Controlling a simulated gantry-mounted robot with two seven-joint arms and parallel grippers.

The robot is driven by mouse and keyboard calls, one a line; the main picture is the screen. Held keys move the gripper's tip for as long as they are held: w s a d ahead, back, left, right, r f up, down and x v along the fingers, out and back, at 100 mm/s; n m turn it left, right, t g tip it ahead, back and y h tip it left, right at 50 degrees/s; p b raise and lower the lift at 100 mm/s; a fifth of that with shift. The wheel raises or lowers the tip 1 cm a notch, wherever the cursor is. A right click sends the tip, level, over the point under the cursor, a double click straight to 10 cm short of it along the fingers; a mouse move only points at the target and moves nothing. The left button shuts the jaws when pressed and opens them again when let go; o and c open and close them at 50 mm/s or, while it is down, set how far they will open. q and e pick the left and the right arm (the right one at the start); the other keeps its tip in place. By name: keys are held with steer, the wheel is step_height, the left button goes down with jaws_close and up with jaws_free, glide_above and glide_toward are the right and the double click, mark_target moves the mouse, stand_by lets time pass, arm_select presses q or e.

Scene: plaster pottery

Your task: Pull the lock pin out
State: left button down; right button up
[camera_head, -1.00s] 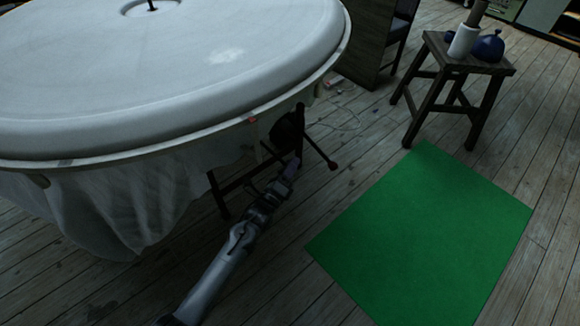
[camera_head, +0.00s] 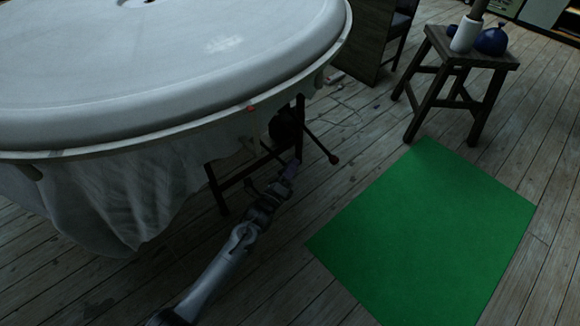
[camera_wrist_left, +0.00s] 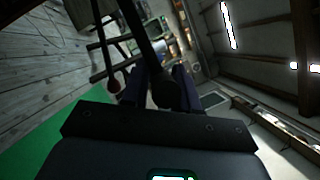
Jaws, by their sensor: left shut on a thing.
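A large round white plaster-like form (camera_head: 180,70) fills the upper left of the head view, with white cloth (camera_head: 120,205) hanging below its rim and dark metal legs (camera_head: 315,145) under it. My left gripper (camera_head: 287,172) reaches in beside a dark leg under the rim. In the left wrist view its two dark blue fingers (camera_wrist_left: 158,88) are shut on a dark piece with a rounded end (camera_wrist_left: 168,95). This may be the lock pin, but it is too dark to tell. The far end of that piece is unclear. My right gripper is not in view.
A green mat (camera_head: 425,235) lies on the plank floor to the right. A wooden stool (camera_head: 470,55) behind it bears a white cylinder (camera_head: 466,35) and a blue object (camera_head: 491,41). Thin cables lie on the floor near the legs.

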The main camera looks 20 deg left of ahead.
arm_select(q)
steer(key=shift+f, duration=0.25)
steer(key=c, duration=1)
jaws_free()
steer(key=shift+s, duration=0.1)
steer(key=shift+s+r, duration=0.1)
steer(key=shift+s, duration=0.05)
steer(key=p+v, duration=0.4)
steer(key=v, duration=0.6)
steer(key=shift+s, duration=0.2)
steer(key=shift+a, duration=0.1)
